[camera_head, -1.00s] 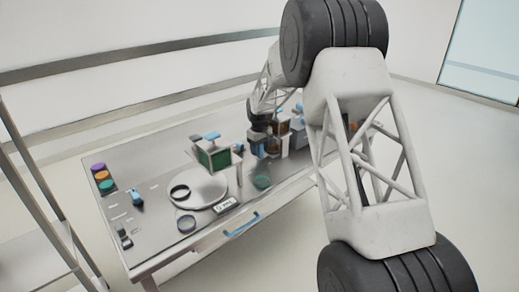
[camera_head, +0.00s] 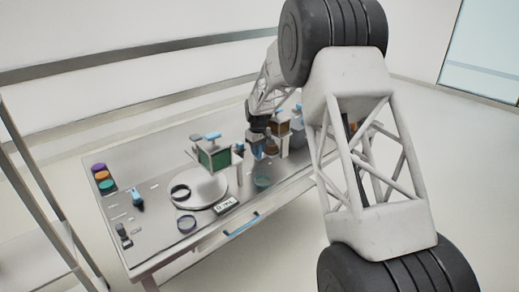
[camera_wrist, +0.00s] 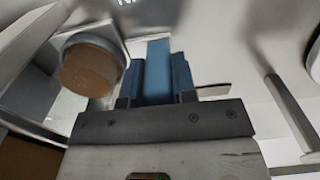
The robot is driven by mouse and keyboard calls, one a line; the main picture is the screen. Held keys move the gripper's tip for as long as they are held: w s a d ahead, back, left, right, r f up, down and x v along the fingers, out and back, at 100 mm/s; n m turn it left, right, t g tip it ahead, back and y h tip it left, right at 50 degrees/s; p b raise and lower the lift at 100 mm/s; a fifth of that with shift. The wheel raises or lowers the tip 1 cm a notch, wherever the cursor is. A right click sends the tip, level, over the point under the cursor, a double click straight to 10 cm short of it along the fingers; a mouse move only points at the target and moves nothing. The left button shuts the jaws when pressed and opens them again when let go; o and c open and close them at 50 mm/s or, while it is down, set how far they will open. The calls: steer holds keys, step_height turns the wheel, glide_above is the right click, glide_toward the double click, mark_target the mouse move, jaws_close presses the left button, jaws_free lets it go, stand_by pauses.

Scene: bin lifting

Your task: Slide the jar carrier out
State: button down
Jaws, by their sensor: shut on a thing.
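My gripper (camera_head: 257,147) is over the right part of the bench in the head view, partly hidden by my own arm. In the wrist view my gripper (camera_wrist: 159,82) is shut on a flat blue handle (camera_wrist: 158,62), which stands between its two dark blue fingers. A pale frame, seemingly the jar carrier (camera_wrist: 120,38), shows to the left of the fingers. A brown round jar (camera_wrist: 88,70) with a pale rim sits by it. I cannot tell from this view how the handle joins the carrier.
A green-sided box (camera_head: 214,159) with a blue top handle stands left of my gripper, by a white round plate (camera_head: 205,190). A brown box (camera_head: 278,127) is behind. A grey post (camera_wrist: 288,105) stands right.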

steer(key=s+a, duration=0.6)
steer(key=shift+s+a, duration=0.3)
steer(key=shift+a, duration=0.1)
steer(key=c, duration=1.2)
jaws_free()
steer(key=shift+s, duration=0.1)
steer(key=shift+o, duration=1.4)
steer(key=shift+r, duration=0.2)
step_height(320, 180, up, 8)
steer(key=shift+f, duration=0.25)
